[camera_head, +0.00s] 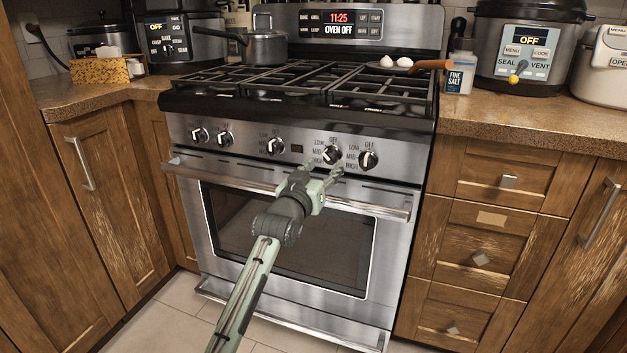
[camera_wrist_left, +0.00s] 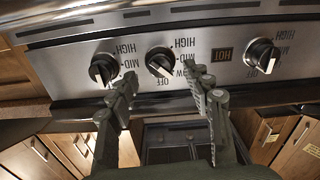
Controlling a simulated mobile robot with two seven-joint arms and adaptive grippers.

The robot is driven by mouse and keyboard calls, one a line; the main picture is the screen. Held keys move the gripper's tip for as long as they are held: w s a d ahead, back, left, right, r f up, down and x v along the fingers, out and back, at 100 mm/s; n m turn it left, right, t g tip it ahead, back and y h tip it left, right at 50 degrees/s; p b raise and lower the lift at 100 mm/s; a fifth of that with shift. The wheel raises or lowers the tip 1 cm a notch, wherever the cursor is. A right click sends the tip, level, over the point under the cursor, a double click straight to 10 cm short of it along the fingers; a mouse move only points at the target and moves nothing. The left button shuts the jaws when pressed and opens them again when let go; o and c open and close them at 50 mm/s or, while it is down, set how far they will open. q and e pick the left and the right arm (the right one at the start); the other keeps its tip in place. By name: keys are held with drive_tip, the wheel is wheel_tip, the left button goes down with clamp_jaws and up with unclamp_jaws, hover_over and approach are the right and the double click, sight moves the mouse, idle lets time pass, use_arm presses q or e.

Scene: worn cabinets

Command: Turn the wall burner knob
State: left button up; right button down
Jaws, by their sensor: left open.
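The stove's front panel bears a row of several black-and-silver burner knobs. The frames do not show which one the task means. My left gripper (camera_head: 322,172) is open, its fingers pointing at the panel just in front of the second knob from the right (camera_head: 332,154). In the left wrist view, where the labels are upside down, that knob (camera_wrist_left: 160,61) lies beyond the gap between the fingertips of my left gripper (camera_wrist_left: 160,82). The fingers appear apart from it. The rightmost knob (camera_head: 368,160) shows at left there (camera_wrist_left: 103,69); the middle knob (camera_wrist_left: 262,55) is at right. My right gripper is not in view.
The oven handle (camera_head: 378,208) runs below the knobs, under my gripper. A pot (camera_head: 266,48) and a pan with a wooden handle (camera_head: 428,65) sit on the burners. A salt container (camera_head: 459,76) and a cooker (camera_head: 520,50) stand on the right counter.

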use_arm(q)
drive_tip(key=v, duration=0.8)
drive_tip(key=s+a+f+g+y+p, duration=0.1)
drive_tip(key=s+a+f+g+y, duration=0.15)
drive_tip(key=s+a+f, duration=0.6)
drive_tip(key=s+a+f+g+y+p, duration=0.15)
drive_tip(key=s+f+g, duration=0.25)
drive_tip(key=f, duration=1)
drive_tip(key=s+a+f+g+y, duration=0.1)
drive_tip(key=s+a+f+g, duration=0.3)
drive_tip(key=s, duration=0.8)
drive_tip(key=s+a+f+g+y, duration=0.2)
drive_tip(key=s+a+f+g, duration=0.1)
drive_tip(key=s+a+f, duration=0.6)
drive_tip(key=s, duration=0.4)
drive_tip(key=shift+s+f+n+g+p, duration=0.15)
drive_tip(key=shift+s+n+g+p, duration=0.05)
drive_tip(key=shift+n+g+p, duration=0.2)
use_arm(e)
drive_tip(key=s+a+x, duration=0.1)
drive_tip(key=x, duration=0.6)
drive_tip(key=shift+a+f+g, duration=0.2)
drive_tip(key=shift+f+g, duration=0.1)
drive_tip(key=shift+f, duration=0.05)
